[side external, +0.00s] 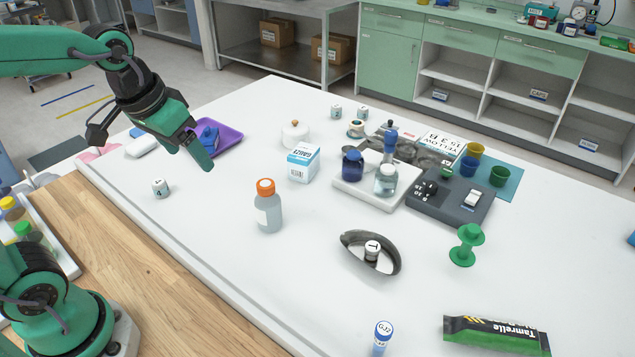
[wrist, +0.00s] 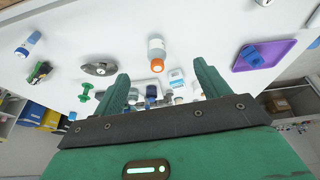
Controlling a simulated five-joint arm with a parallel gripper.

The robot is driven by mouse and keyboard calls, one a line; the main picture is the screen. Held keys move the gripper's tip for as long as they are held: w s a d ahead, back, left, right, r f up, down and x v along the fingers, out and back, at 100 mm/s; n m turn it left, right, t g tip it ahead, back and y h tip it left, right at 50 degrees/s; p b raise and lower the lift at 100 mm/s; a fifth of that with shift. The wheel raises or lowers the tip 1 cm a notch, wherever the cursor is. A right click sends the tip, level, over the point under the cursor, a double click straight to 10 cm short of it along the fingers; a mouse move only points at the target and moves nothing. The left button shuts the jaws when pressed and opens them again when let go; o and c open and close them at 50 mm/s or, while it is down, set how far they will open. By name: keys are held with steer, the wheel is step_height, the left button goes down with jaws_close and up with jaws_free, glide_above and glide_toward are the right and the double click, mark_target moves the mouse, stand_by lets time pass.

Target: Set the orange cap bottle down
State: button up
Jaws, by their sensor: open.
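The orange cap bottle (side external: 268,207) stands upright on the white table, with a clear body, a pale label and an orange cap. In the wrist view the bottle (wrist: 156,53) shows beyond and between my fingers, apart from them. My gripper (side external: 200,158) is open and empty. It is raised above the table at the upper left, well away from the bottle. In the wrist view its two green fingers (wrist: 160,82) are spread apart. The bottle's base is in plain view on the table.
A gauze box (side external: 303,162) stands behind the bottle. A grey kidney dish (side external: 350,240) holding a small white weight lies to its right. A white tray (side external: 350,192) with jars and a purple tray (side external: 230,138) are farther back. The table in front of the bottle is clear.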

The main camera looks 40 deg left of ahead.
steer(key=s+t, duration=0.1)
steer(key=s, duration=0.5)
steer(key=shift+s+a+f+m+t, duration=0.15)
steer(key=shift+a+f+m+t, duration=0.1)
steer(key=shift+a+m+t, duration=0.05)
